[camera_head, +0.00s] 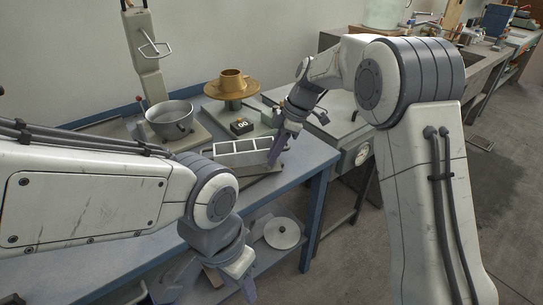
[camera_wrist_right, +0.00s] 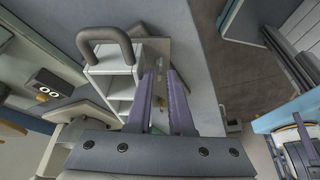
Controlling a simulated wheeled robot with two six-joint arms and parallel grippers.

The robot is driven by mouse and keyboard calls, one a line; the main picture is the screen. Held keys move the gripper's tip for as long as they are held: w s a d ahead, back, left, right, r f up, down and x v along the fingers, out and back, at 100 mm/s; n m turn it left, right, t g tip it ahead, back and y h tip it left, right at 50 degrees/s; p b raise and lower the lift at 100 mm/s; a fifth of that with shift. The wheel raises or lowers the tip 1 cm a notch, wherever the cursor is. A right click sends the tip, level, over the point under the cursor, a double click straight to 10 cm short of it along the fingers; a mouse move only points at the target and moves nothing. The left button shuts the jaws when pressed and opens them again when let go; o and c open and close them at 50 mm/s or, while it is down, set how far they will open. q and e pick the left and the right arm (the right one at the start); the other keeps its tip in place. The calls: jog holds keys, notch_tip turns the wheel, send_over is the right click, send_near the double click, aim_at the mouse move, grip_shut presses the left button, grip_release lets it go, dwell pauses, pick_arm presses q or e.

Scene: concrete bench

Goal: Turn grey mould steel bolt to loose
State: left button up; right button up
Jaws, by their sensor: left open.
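The grey mould (camera_head: 243,151) is a long pale block with several open compartments at the bench's front right. In the right wrist view the mould (camera_wrist_right: 122,88) stands left of my fingers, with a grey U-shaped handle (camera_wrist_right: 103,36) at its end. My right gripper (camera_head: 276,152) points down at the mould's right end. Its two purple fingers (camera_wrist_right: 163,78) have a narrow gap over a flat grey plate. A small brass-coloured piece (camera_wrist_right: 157,101) shows between them. I cannot make out the steel bolt or whether the fingers touch it. My left gripper (camera_head: 220,285) is open and low, before the bench front.
A handled column (camera_head: 148,50) stands at the back. A round lid (camera_head: 282,233) lies on the lower shelf.

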jog(key=p+v, duration=0.1)
jog(key=v, duration=0.8)
jog(key=shift+r, duration=0.15)
jog(key=shift+s, duration=0.1)
